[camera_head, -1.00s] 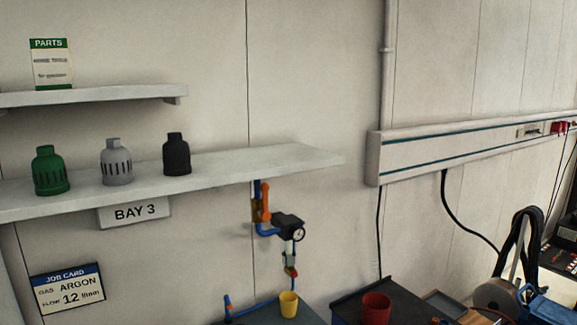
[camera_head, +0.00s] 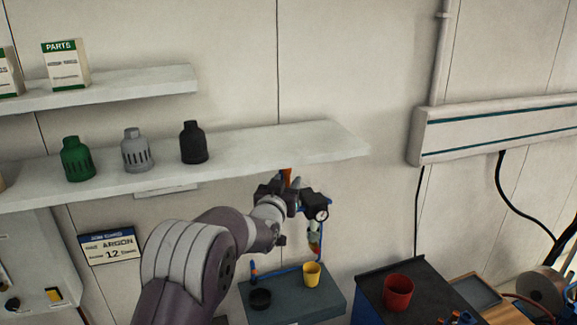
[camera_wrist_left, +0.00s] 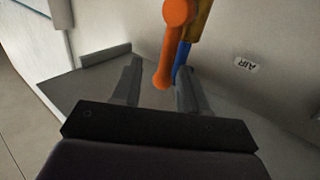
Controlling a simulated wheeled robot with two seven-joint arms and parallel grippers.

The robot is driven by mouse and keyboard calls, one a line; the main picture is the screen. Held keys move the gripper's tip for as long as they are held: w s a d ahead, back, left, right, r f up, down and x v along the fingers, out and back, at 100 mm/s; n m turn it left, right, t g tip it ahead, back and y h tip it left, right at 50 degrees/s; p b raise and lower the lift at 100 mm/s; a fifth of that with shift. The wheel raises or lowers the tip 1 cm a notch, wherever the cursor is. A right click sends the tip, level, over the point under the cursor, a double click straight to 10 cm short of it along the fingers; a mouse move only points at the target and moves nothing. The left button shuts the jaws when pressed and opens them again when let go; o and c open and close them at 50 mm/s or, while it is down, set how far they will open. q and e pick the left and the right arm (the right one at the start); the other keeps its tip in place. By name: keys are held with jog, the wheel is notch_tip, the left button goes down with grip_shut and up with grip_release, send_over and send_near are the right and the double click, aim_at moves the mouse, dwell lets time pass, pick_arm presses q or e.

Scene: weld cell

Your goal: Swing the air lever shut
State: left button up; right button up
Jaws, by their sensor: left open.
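The air lever is an orange handle with a round hub (camera_wrist_left: 172,45) in the left wrist view, running along the brass valve body (camera_wrist_left: 202,18) and blue pipe (camera_wrist_left: 181,62). In the head view a bit of orange (camera_head: 286,175) shows just below the big shelf, mostly hidden by my gripper. My left gripper (camera_head: 284,190) is open at the valve. In the left wrist view its fingers (camera_wrist_left: 159,70) stand either side of the lever's lower end, with gaps showing; I cannot tell the depth between them. My right gripper is out of view.
A black regulator with a gauge (camera_head: 320,213) sits right beside the gripper. The shelf (camera_head: 300,146) overhangs the valve. An AIR label (camera_wrist_left: 246,66) is on the wall.

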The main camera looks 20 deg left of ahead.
pick_arm(q)
jog(key=shift+w+d+r, duration=0.15)
jog(key=shift+w+r, duration=0.05)
jog(key=shift+w, duration=0.5)
jog(key=shift+s+a, duration=0.45)
jog(key=shift+a, duration=0.35)
jog(key=shift+w+d, duration=0.15)
jog(key=shift+c, duration=0.5)
jog(key=shift+w+d+f, duration=0.1)
jog(key=shift+w+d, duration=0.1)
jog(key=shift+d, duration=0.1)
grip_shut()
jog(key=shift+a, duration=0.15)
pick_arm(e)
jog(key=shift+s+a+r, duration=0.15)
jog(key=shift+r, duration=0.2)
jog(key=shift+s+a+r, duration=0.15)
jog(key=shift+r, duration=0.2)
